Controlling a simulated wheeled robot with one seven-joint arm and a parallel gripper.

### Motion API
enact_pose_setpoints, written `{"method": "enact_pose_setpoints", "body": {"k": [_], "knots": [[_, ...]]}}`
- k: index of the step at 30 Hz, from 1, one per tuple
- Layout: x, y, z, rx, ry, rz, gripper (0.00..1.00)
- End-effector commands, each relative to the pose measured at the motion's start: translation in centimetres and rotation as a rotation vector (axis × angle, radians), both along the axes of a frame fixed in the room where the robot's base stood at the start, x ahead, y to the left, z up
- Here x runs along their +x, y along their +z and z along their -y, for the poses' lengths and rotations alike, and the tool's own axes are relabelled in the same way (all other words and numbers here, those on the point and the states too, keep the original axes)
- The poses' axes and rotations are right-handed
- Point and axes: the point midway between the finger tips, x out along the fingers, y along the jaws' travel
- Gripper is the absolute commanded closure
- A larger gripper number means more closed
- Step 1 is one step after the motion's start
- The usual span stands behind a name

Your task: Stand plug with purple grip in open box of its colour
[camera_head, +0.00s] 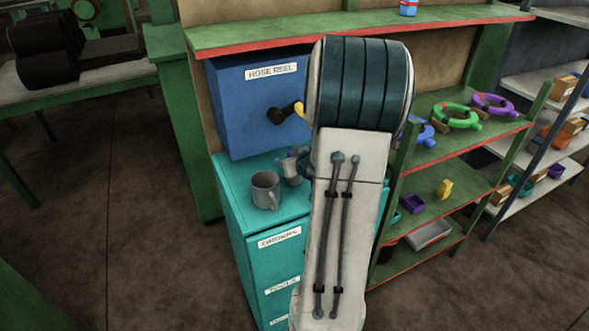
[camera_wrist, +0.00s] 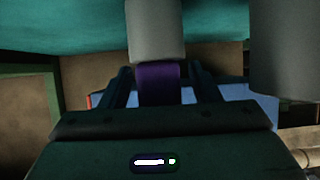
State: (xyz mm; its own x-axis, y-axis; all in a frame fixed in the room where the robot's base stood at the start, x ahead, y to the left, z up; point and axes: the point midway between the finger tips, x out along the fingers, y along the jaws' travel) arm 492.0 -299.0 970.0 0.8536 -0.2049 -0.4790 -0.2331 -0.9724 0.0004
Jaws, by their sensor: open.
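The plug, a grey cylinder (camera_wrist: 156,30) with a purple grip (camera_wrist: 160,84), shows in the wrist view, which appears upside down. In the head view the plug (camera_head: 291,172) stands on the teal cabinet, partly hidden by my arm. My gripper (camera_wrist: 161,72) is open, with its dark fingers on either side of the purple grip; I cannot tell whether they touch it. In the head view my gripper is mostly hidden behind my arm. A small purple open box (camera_head: 412,204) sits on a lower level of the green shelf.
A grey mug (camera_head: 265,190) stands left of the plug. A blue hose reel box (camera_head: 255,105) is behind. The green shelf also holds coloured rings (camera_head: 457,116), a yellow item (camera_head: 444,189) and a grey tray (camera_head: 432,234). A white rack (camera_head: 540,140) stands at the right.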

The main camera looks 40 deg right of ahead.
Motion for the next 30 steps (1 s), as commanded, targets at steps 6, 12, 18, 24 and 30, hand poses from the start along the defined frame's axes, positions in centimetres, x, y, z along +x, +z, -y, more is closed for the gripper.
{"method": "enact_pose_setpoints", "body": {"k": [6, 12, 18, 24, 30], "knots": [[0.0, 0.0, 0.0, 0.000, 0.000, 0.000, 0.88], [0.0, 0.1, 0.0, 0.000, 0.000, 0.001, 1.00], [0.0, 0.5, 0.0, -0.001, -0.001, 0.001, 1.00], [0.0, 2.9, 0.1, -0.004, 0.000, 0.003, 1.00], [-1.8, 6.1, 2.2, -0.002, -0.006, 0.001, 1.00]]}}
